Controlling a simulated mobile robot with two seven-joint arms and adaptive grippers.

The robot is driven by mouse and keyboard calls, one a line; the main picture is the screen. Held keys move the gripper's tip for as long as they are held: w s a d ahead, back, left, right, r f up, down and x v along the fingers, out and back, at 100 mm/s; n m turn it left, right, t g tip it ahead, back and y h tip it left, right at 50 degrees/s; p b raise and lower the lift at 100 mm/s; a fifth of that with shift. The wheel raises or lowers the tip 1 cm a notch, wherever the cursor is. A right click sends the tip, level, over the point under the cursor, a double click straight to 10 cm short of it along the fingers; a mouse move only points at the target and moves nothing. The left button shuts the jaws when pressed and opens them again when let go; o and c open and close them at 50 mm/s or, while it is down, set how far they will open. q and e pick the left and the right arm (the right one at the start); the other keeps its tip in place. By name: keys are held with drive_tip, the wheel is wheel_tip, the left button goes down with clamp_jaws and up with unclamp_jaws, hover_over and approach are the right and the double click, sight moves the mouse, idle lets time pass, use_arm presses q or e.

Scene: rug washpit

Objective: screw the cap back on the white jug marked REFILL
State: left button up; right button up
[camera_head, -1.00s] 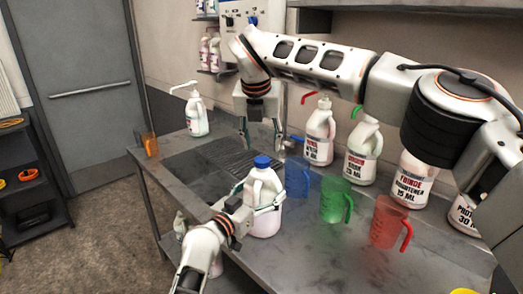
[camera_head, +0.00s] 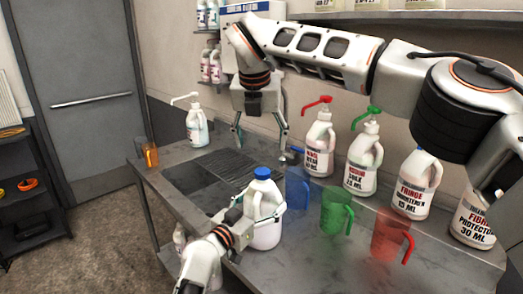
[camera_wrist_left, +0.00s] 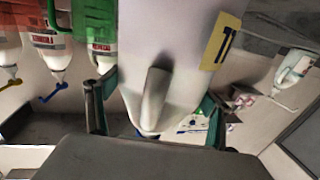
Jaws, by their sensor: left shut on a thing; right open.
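A white jug (camera_head: 266,234) with a side handle stands upright at the front of the metal bench. A blue cap (camera_head: 262,173) sits on its mouth; I cannot tell how tight it is. No REFILL marking can be read from here. My left gripper (camera_head: 262,208) is shut on the jug's body, its fingers on either side. In the left wrist view the jug (camera_wrist_left: 185,60) fills the space between the fingers and carries a yellow label. My right gripper (camera_head: 261,145) is open and empty above the back of the bench, behind the jug.
Blue (camera_head: 297,188), green (camera_head: 334,214) and red (camera_head: 388,238) measuring jugs stand to the right. Several labelled bottles line the wall behind them. A pump bottle (camera_head: 197,127) and an orange cup (camera_head: 151,156) stand on the left. A dark grate (camera_head: 205,175) lies left of the jug.

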use_arm(q)
drive_tip(key=shift+f, duration=0.1)
use_arm(e)
drive_tip(key=v, duration=0.7)
drive_tip(key=shift+r, duration=0.15)
use_arm(q)
drive_tip(key=o, duration=2.3)
drive_tip(key=v, duration=1.2)
